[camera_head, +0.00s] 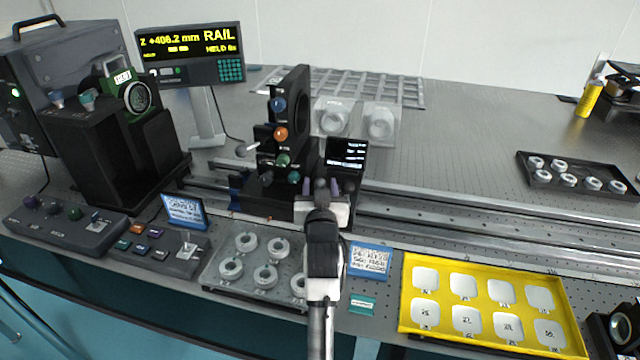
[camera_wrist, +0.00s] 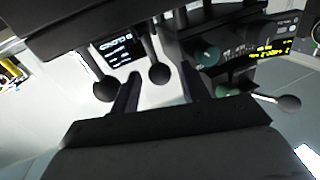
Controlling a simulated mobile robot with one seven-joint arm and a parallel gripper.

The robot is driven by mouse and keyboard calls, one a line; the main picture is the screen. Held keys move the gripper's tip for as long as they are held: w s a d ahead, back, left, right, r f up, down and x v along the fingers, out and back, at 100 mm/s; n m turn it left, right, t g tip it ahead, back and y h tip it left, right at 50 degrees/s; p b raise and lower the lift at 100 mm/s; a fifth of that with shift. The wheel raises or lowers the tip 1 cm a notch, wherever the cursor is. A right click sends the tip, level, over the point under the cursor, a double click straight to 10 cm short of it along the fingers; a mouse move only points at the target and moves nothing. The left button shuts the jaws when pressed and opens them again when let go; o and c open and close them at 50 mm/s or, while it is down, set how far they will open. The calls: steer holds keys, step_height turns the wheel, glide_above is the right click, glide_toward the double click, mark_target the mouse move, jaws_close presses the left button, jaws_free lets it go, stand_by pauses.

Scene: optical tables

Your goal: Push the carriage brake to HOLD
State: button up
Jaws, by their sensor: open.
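The carriage (camera_head: 268,186) is a dark block with an upright black plate, standing on the long rail. Coloured knobs line the plate, and a small lit screen (camera_head: 346,153) is on its right; the screen also shows in the wrist view (camera_wrist: 118,48). My gripper (camera_head: 321,186) is over the carriage's front right, fingers apart. In the wrist view, one dark ball-ended lever (camera_wrist: 158,73) appears between the open fingers (camera_wrist: 160,92), and another (camera_wrist: 105,88) lies just left of them. Contact is unclear. I cannot tell which lever is the brake or read its marks.
A display (camera_head: 190,55) at the back left reads "RAIL" and +406.2 mm. A tray of ring parts (camera_head: 212,270) and a yellow tray (camera_head: 404,318) lie in front. Another ball-ended lever (camera_wrist: 288,102) projects at right in the wrist view. The rail (camera_head: 480,217) is clear to the right.

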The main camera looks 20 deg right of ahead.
steer(key=shift+w, duration=0.15)
steer(key=shift+c, duration=0.4)
